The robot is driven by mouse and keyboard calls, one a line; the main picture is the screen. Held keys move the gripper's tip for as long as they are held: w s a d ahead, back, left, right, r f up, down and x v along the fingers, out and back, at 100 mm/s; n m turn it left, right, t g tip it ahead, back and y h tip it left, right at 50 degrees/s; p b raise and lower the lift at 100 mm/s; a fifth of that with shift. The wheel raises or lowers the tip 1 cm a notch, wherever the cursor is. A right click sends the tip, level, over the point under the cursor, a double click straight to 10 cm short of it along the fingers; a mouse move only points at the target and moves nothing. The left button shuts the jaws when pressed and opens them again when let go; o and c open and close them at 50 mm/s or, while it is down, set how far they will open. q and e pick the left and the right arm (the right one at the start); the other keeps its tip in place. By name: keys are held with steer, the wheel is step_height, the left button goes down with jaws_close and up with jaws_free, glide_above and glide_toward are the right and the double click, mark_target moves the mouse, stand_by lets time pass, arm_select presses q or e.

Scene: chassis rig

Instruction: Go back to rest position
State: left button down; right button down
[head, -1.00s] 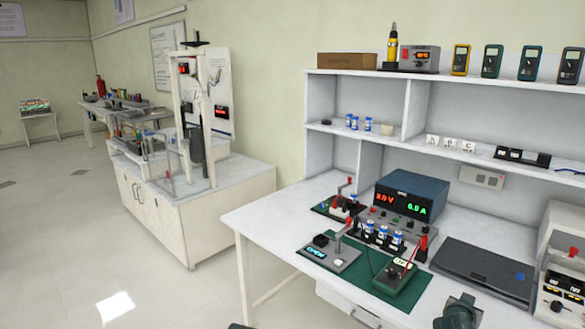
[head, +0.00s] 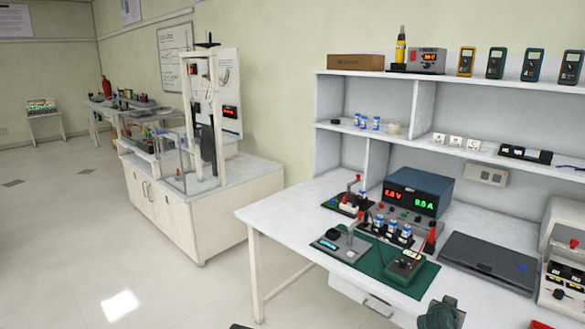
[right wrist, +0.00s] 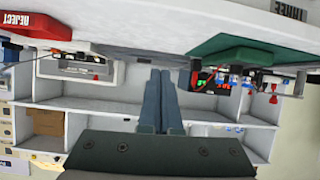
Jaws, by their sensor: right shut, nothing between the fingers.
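My right gripper (right wrist: 160,76) shows in the right wrist view as two blue-grey fingers pressed together, with nothing between them. That view is upside down, and the fingers point toward the bench shelves. A dark grey-green part of my right arm (head: 441,314) shows at the bottom of the head view, in front of the bench's near edge, and its fingers cannot be made out there. My left gripper cannot be made out in either view.
The white bench (head: 290,213) carries a green mat (head: 408,287) with small devices, a blue power supply (head: 411,191) and a dark flat panel (head: 490,262). A red REJECT tray (right wrist: 38,24) shows in the wrist view. Open floor (head: 60,240) lies left.

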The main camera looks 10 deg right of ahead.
steer(key=w+a+f+n+g+y, duration=0.1)
steer(key=a+f+n+y, duration=0.15)
steer(key=a, duration=0.45)
steer(key=w+a+f+n+g+y, duration=0.1)
steer(key=a+f, duration=0.2)
steer(key=a, duration=0.4)
steer(key=s+a+f+n+g+y, duration=0.25)
steer(key=s+a, duration=0.25)
steer(key=a, duration=0.5)
steer(key=s+a+f+n+g+y, duration=0.15)
steer(key=s+a+n, duration=0.25)
steer(key=a, duration=0.6)
steer(key=s+a+f+n+g+y, duration=0.1)
steer(key=s+a+f+n+g, duration=0.3)
steer(key=a, duration=0.6)
step_height(320, 180, up, 17)
steer(key=m+t+p, duration=0.1)
steer(key=p, duration=1.4)
steer(key=shift+s+p, duration=0.25)
steer(key=shift+p, duration=0.05)
